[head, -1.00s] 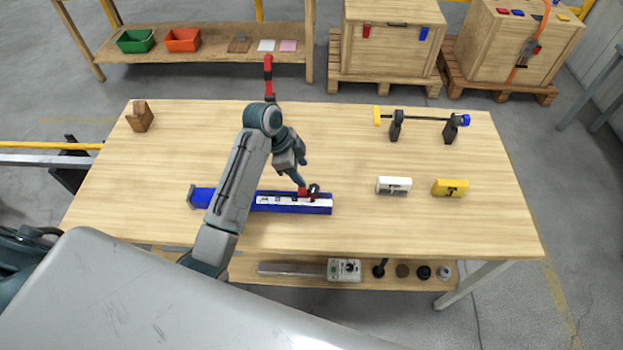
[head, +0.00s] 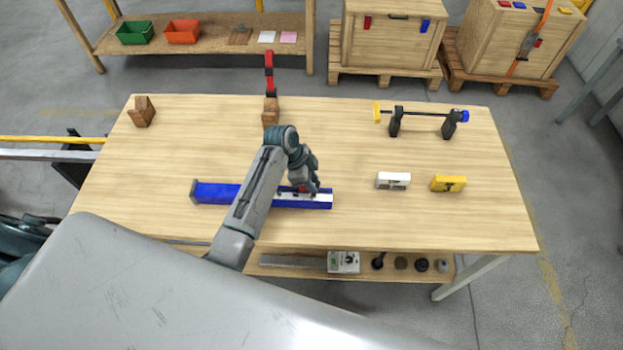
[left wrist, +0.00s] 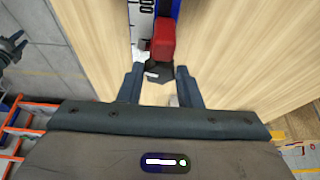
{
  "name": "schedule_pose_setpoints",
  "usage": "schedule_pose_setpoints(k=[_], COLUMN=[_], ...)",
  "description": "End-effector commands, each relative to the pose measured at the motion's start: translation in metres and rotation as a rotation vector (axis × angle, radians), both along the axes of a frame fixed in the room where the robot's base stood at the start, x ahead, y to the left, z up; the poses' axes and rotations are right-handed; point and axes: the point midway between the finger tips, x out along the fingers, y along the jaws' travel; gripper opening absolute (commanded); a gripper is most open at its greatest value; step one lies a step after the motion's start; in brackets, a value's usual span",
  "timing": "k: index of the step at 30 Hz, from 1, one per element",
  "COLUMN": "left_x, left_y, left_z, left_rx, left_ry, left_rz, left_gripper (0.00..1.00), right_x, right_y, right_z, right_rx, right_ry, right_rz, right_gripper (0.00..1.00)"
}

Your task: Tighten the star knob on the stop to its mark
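A blue rail (head: 215,193) with a white scale lies on the workbench. The red stop (left wrist: 163,40) sits on the rail, beside the scale in the left wrist view; it is mostly covered by my gripper in the head view. The black star knob (left wrist: 159,72) is at the near end of the stop. My left gripper (head: 310,190) is down over the stop. In the left wrist view its two fingers (left wrist: 159,78) are open, one on each side of the knob, with gaps visible. The knob's mark cannot be made out. My right gripper is not in view.
A white block (head: 393,180) and a yellow block (head: 448,184) lie right of the rail. A black bar on stands (head: 421,114) is behind them. A wooden block (head: 142,112) and a wooden base with a red upright (head: 270,112) stand at the back. The bench's right end is clear.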

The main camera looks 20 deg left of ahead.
Motion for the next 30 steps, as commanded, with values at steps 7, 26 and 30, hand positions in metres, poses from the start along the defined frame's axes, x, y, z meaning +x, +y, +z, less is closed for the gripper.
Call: schedule_pose_setpoints(k=[7,26,30], left_x=[0.0012,0.0033,0.0031], left_y=[0.0003,0.0002,0.0002], left_z=[0.0007,0.0011,0.0009], left_rx=[0.001,-0.001,-0.001], left_ry=[0.0,-0.002,-0.002], left_rz=[-0.039,-0.279,-0.278], left_gripper=[0.09,0.09,0.53], right_x=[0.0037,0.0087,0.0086], right_y=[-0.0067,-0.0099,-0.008], right_z=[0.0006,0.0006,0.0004], right_rx=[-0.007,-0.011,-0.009], right_ry=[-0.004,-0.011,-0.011], right_rz=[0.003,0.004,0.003], right_gripper=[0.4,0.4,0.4])
